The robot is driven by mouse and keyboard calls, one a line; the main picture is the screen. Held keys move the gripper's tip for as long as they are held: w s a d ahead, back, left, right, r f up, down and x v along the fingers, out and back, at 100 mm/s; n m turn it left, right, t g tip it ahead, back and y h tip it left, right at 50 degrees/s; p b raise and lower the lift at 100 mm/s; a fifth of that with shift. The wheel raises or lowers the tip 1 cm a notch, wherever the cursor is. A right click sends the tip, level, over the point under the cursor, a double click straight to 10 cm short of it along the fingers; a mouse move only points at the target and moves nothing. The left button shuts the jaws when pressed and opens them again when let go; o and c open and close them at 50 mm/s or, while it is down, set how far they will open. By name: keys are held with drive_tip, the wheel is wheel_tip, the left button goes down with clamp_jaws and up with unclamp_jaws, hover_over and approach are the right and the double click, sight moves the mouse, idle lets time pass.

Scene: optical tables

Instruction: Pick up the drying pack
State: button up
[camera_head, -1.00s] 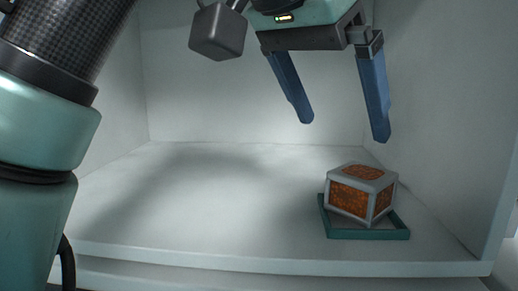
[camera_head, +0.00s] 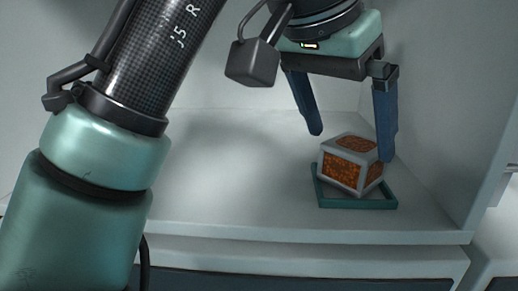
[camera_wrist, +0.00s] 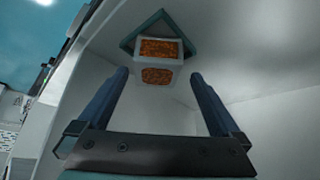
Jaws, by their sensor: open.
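The drying pack (camera_head: 350,166) is a grey-framed box with orange-brown granular panels. It sits tilted in a teal square tray (camera_head: 357,203) on the white shelf, toward the right. In the wrist view the drying pack (camera_wrist: 157,61) shows beyond the fingertips, with the teal tray (camera_wrist: 128,45) behind it. My gripper (camera_head: 350,146) is open, its two blue fingers pointing down. In the head view the right fingertip overlaps the pack's right edge and the left fingertip is above and left of it. In the wrist view the space between the fingers is empty.
The white shelf (camera_head: 240,190) is bare to the left of the tray. A white side wall (camera_head: 440,130) rises close on the right of the tray, and a back wall stands behind. The shelf's front edge (camera_head: 300,236) is near the tray.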

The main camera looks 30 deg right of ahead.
sight(352, 145)
drive_tip(key=shift+p+x, duration=1.15)
drive_tip(key=shift+x, duration=1.25)
drive_tip(key=shift+s+d+r, duration=0.1)
drive_tip(key=shift+s, duration=0.1)
drive_tip(key=shift+c, duration=0.2)
drive_tip(key=c, duration=1.5)
drive_tip(key=shift+w+r+b, duration=0.1)
drive_tip(key=shift+r+b, duration=0.05)
drive_tip(key=shift+b, duration=0.35)
